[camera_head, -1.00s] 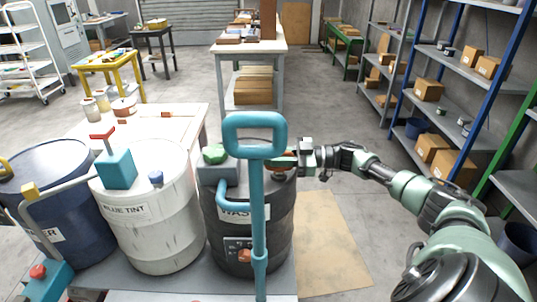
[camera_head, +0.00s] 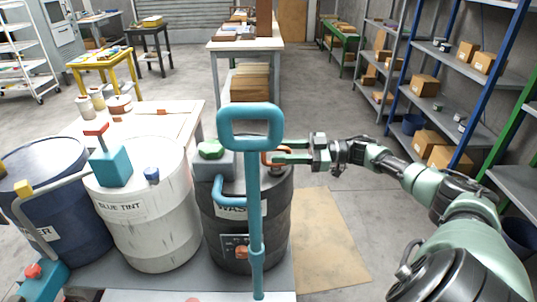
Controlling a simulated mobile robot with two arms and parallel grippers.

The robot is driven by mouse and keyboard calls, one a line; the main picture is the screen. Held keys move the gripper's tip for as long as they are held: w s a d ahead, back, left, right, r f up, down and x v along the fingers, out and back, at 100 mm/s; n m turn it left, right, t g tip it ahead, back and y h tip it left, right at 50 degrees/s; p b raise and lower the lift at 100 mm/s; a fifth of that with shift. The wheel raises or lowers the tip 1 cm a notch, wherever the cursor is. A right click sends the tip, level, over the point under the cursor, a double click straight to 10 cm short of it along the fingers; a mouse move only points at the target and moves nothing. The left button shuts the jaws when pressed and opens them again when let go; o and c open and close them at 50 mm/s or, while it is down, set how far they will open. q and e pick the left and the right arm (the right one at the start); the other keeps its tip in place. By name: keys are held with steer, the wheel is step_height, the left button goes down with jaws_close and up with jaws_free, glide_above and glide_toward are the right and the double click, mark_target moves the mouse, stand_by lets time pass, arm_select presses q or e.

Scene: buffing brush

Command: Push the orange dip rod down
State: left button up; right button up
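My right gripper (camera_head: 276,151) reaches in from the right at the top of this drum. Its two green fingers are apart, with a gap between them, and their tips are at the orange top. I cannot tell whether they touch it. The rod's lower part is hidden. My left gripper is not in view.
A tall teal handle (camera_head: 255,215) stands in front of the WASTE drum. A white BLUE TINT drum (camera_head: 150,222) and a dark blue drum (camera_head: 62,190) stand to the left on the grey platform. Shelves (camera_head: 455,125) stand at right.

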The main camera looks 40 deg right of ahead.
steer(key=shift+v, duration=1.6)
